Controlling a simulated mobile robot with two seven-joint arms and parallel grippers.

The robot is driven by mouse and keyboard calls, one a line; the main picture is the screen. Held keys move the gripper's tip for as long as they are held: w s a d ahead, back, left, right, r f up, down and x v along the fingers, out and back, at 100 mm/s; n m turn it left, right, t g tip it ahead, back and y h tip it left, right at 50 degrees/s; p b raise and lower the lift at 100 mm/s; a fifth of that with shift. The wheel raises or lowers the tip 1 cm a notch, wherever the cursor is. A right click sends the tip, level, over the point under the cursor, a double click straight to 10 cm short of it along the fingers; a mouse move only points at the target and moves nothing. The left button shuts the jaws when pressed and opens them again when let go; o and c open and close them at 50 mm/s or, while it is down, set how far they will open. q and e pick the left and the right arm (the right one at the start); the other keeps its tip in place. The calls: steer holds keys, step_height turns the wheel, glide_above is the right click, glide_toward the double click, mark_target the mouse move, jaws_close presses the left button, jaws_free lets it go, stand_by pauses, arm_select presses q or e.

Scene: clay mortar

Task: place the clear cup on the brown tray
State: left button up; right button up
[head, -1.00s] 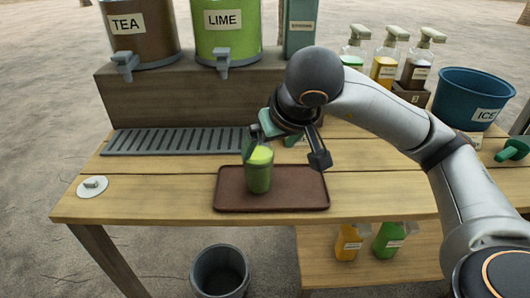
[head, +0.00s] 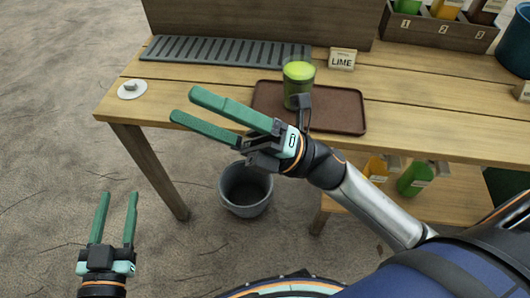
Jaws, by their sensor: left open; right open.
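The clear cup (head: 298,80), filled with green liquid, stands upright on the brown tray (head: 341,108), toward its left part. A dark part of my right gripper's mount hides a little of the cup's lower right side and the tray's front. My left gripper (head: 119,195) is open and empty at the lower left, over the ground, well apart from the cup and tray.
A grey slotted drip mat (head: 225,51) lies behind the tray, with a LIME card (head: 342,59) at its right. A white disc (head: 132,89) sits on the table's left end. A grey bin (head: 245,188) stands on the ground below. A bottle rack (head: 440,33) stands at the back right.

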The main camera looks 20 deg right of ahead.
steer(key=w+d+f+m+t+h, duration=0.2)
steer(key=d+f+m+h, duration=0.3)
steer(key=f+m+h, duration=0.4)
steer(key=w+d+f+m+t+h, duration=0.2)
steer(key=d+f+m+t+h, duration=0.3)
steer(key=m, duration=1.7)
step_height(320, 180, down, 6)
steer(key=h, duration=0.4)
steer(key=shift+t, duration=0.3)
